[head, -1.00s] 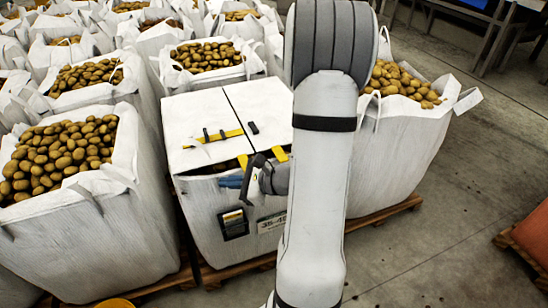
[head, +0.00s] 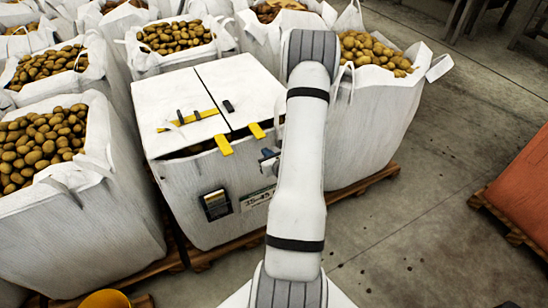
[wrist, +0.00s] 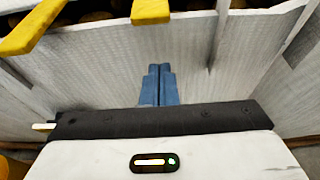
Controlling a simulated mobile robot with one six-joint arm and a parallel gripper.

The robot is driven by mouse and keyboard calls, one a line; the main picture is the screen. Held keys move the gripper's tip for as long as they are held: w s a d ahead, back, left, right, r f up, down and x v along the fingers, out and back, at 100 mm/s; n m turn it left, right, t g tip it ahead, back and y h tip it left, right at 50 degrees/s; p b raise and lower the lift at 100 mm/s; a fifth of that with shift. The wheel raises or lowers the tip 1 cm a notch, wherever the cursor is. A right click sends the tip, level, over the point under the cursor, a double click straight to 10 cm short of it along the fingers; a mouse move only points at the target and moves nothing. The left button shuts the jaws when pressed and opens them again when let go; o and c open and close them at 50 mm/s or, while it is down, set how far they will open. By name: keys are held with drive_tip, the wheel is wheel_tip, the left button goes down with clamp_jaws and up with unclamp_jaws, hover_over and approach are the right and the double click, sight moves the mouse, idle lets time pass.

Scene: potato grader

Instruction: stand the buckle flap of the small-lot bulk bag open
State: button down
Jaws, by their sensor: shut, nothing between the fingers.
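The small-lot bulk bag (head: 200,195) is the white, square bag with two top flaps, in the middle of the head view. Its left flap, the buckle flap (head: 185,88), carries a yellow strap with black buckle parts (head: 188,120) and lies flat. The right flap (head: 245,80) lies flat with a small black clip. Two yellow tabs (head: 223,145) hang over the front edge; they also show in the wrist view (wrist: 150,12). My gripper (wrist: 159,70) has its blue fingers together and empty, pointing at the bag's front wall below a yellow tab. In the head view my arm partly hides it.
Open bags full of potatoes stand close on the left (head: 75,215), behind, and right (head: 375,115). A dark panel (head: 215,204) and a size label (head: 257,198) are on the bag's front. A reddish-orange object (head: 520,195) sits on a pallet at right.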

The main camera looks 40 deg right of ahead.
drive_tip(key=shift+x, duration=1)
wheel_tip(320, 180, up, 4)
drive_tip(key=shift+f+p, duration=0.1)
drive_tip(key=shift+p, duration=0.65)
